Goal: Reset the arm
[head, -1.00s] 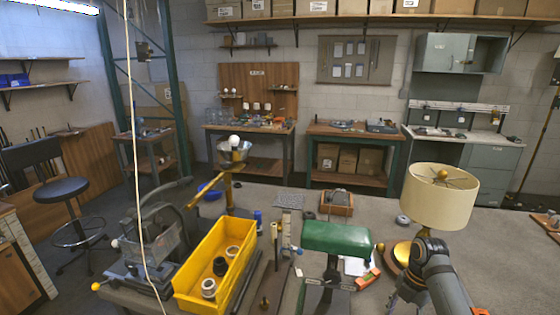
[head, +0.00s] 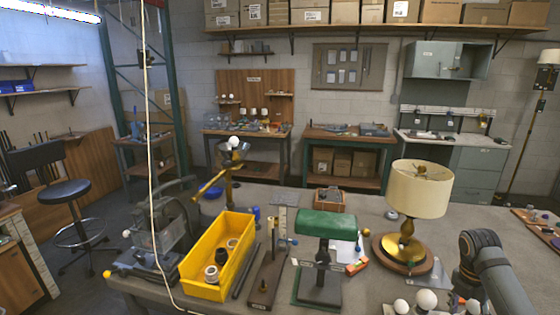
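My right arm (head: 486,262) comes in from the lower right corner, bent, beside the brass table lamp. Its gripper cannot be made out; the arm runs out of the bottom of the picture. My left arm and gripper are not in view. The brass lamp with a cream shade (head: 419,190) stands upright on its round base (head: 404,262) on the workbench, apart from the arm. A green-shaded lamp (head: 326,224) stands to its left on a dark base. Several white bulbs (head: 427,299) sit at the bottom edge, in front of the arm.
A yellow bin (head: 217,262) with ring-like parts is at the bench's left. A dark stand with upright rods (head: 268,275) is beside it. A pale cord hangs at left. A small grey triangular piece (head: 434,273) lies near the arm. Bare grey bench top (head: 480,222) shows at right.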

